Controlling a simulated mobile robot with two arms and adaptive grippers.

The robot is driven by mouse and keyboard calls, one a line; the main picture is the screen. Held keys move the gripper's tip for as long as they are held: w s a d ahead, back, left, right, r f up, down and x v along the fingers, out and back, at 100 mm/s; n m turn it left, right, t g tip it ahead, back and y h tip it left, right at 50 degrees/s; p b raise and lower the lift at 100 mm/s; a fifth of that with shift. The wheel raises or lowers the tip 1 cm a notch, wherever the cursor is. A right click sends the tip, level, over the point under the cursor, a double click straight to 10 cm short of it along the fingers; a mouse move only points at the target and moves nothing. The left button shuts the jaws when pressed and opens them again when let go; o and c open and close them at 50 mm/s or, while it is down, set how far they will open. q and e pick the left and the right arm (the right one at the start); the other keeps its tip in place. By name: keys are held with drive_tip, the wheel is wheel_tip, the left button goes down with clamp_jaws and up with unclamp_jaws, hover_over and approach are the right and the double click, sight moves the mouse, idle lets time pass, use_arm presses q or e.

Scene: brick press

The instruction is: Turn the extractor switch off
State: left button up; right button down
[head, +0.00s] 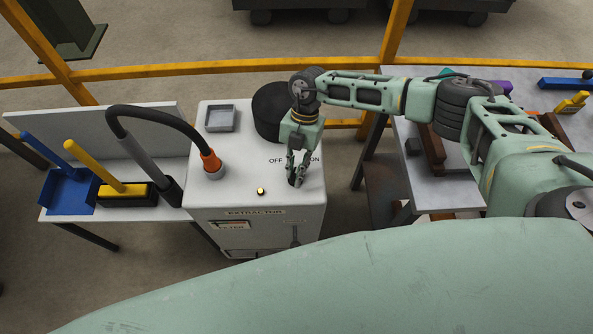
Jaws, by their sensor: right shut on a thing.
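The extractor (256,230) is a white cabinet in the middle of the head view, with "EXTRACTOR" on its front. "OFF" and "ON" are printed on its top, OFF to the left and ON to the right. My right gripper (297,182) points down at the top near these labels, closer to ON. It is shut on the extractor switch, which is mostly hidden by the fingers, so its exact position is hard to tell. A small amber lamp (260,191) on the top looks lit. My left gripper is not in view.
A grey tray (221,118) and a black drum (271,111) stand behind. A side table at left holds a blue dustpan (67,190) and a yellow-handled brush (127,194). A workbench (424,178) stands right.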

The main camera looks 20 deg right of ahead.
drive_tip(key=n+b, duration=0.1)
drive_tip(key=n, duration=0.1)
drive_tip(key=n+h+b, duration=0.1)
drive_tip(key=shift+w+a+f+n+g+b, duration=0.15)
drive_tip(key=shift+n+g+b, duration=0.15)
drive_tip(key=shift+n, duration=0.1)
drive_tip(key=n+h+b, duration=0.1)
drive_tip(key=n+b, duration=0.1)
drive_tip(key=n, duration=0.1)
drive_tip(key=shift+n+h+b, duration=0.3)
drive_tip(key=shift+b, duration=0.1)
drive_tip(key=n+h+b, duration=0.1)
drive_tip(key=n+b, duration=0.1)
drive_tip(key=n, duration=0.1)
drive_tip(key=shift+a, duration=0.15)
drive_tip(key=shift+n+h+b, duration=0.5)
drive_tip(key=shift+n+b, duration=0.5)
drive_tip(key=shift+n, duration=0.3)
drive_tip(key=shift+r, duration=0.2)
drive_tip(key=c, duration=1.7)
unclamp_jaws()
